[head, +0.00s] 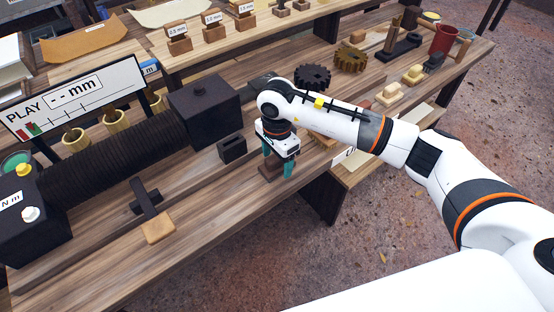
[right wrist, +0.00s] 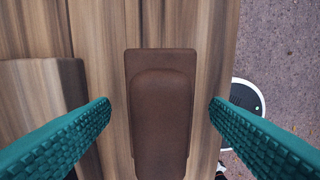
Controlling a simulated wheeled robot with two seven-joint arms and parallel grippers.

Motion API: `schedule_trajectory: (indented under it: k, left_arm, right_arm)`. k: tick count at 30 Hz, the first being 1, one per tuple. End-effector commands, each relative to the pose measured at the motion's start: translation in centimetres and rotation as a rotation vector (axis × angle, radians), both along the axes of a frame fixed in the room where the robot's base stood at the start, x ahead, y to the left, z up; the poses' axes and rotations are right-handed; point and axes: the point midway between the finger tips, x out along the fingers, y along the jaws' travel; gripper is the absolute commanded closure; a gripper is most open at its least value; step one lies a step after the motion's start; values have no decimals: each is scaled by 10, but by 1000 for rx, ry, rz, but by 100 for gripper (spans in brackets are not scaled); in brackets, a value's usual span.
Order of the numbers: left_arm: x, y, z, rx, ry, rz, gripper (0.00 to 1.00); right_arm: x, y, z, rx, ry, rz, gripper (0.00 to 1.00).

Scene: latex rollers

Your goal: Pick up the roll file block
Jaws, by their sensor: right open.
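The brown block (right wrist: 161,112) with a smaller raised block on top, which I take as the roll file block, lies on the wooden table in the right wrist view. My right gripper (right wrist: 160,108) is open above it, with one teal finger on each side and a gap of table between each finger and the block. In the head view the right gripper (head: 278,168) points down near the table's front edge, and the brown block (head: 268,172) shows partly behind its fingers. My left gripper is in neither view.
A small black slotted block (head: 232,148) stands just left of the right gripper. A large dark roller machine (head: 115,155) fills the left of the table. The table's front edge is close to the gripper.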

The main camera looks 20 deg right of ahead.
Motion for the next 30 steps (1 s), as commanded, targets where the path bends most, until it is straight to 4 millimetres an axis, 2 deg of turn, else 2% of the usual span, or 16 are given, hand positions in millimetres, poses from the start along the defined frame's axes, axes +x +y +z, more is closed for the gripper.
schedule_trajectory:
  k: [3, 9, 11, 20, 26, 30]
  left_arm:
    - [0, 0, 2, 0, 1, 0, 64]
    - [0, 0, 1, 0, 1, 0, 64]
    - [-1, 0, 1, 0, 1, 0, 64]
    - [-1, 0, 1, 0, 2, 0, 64]
    - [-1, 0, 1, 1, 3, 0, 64]
    - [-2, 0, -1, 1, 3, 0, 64]
  right_arm:
    - [0, 0, -8, 0, 1, 0, 29]
    - [0, 0, -9, 0, 0, 1, 29]
    - [0, 0, -9, 0, 0, 1, 37]
    - [0, 0, -9, 0, 0, 1, 86]
    - [0, 0, -7, 2, -2, 1, 87]
    - [1, 0, 1, 2, -5, 1, 87]
